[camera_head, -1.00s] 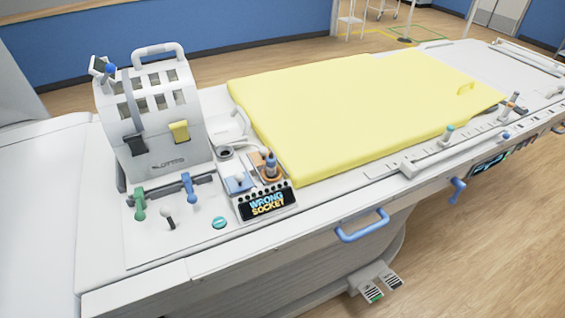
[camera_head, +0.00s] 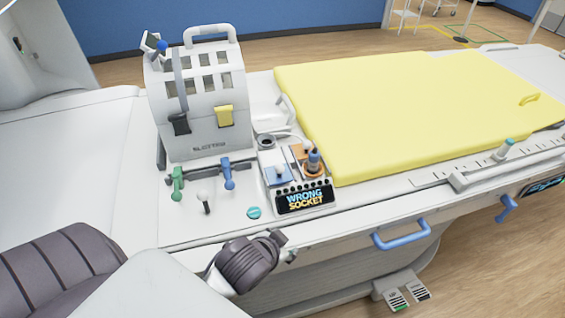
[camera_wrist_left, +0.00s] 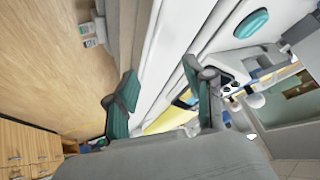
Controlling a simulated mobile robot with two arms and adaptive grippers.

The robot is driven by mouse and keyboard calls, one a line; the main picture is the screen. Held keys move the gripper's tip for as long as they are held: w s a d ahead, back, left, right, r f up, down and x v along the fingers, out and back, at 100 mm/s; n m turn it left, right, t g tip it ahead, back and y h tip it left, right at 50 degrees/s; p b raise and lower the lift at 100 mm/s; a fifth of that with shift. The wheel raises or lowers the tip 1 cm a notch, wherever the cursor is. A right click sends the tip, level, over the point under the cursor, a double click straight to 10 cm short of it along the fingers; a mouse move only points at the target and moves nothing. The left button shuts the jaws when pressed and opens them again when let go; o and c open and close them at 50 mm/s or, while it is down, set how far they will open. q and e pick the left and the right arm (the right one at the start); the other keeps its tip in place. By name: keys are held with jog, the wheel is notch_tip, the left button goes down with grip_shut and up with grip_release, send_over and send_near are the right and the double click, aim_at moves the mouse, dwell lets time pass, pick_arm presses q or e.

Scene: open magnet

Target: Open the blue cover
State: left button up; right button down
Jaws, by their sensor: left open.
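A small blue cover (camera_head: 277,175) lies flat on the white panel, left of the orange socket with its plug (camera_head: 313,163) and above the "WRONG SOCKET" display (camera_head: 304,198). It looks shut. My left gripper (camera_head: 284,248) is at the panel's front edge, below and in front of the display, apart from the cover. In the left wrist view my left gripper (camera_wrist_left: 160,75) has its two teal-padded fingers spread, with nothing between them. I cannot make out the cover clearly there. My right gripper is not in view.
A white connector box (camera_head: 198,110) with black and yellow clips stands behind. Green (camera_head: 177,184) and blue (camera_head: 228,173) levers and a round teal button (camera_head: 254,213) are on the panel. A yellow mattress (camera_head: 410,110) lies right. A blue handle (camera_head: 402,236) juts from the front.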

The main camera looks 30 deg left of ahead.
pick_arm(q)
jog(key=w+d+r+m+t+h, duration=0.2)
jog(key=w+r+m+t, duration=0.3)
jog(key=w+r, duration=0.45)
jog(key=w+d+r+m+t+h, duration=0.3)
jog(key=w+r+t, duration=0.3)
jog(key=w+r, duration=0.3)
jog(key=d+r+m+g+h, duration=0.1)
jog(key=d+r+m+h, duration=0.5)
jog(key=r+m+h, duration=0.4)
jog(key=m+g+y, duration=1.2)
jog(key=m+g, duration=0.5)
jog(key=g, duration=0.1)
send_near(279, 165)
jog(key=f+p, duration=0.1)
jog(key=f, duration=0.2)
jog(key=d+f+p, duration=0.1)
jog(key=f, duration=0.2)
jog(key=f+p, duration=0.1)
jog(key=f, duration=0.2)
jog(key=shift+w+d+f, duration=0.15)
jog(key=shift+d+f, duration=0.15)
jog(key=shift+d, duration=0.05)
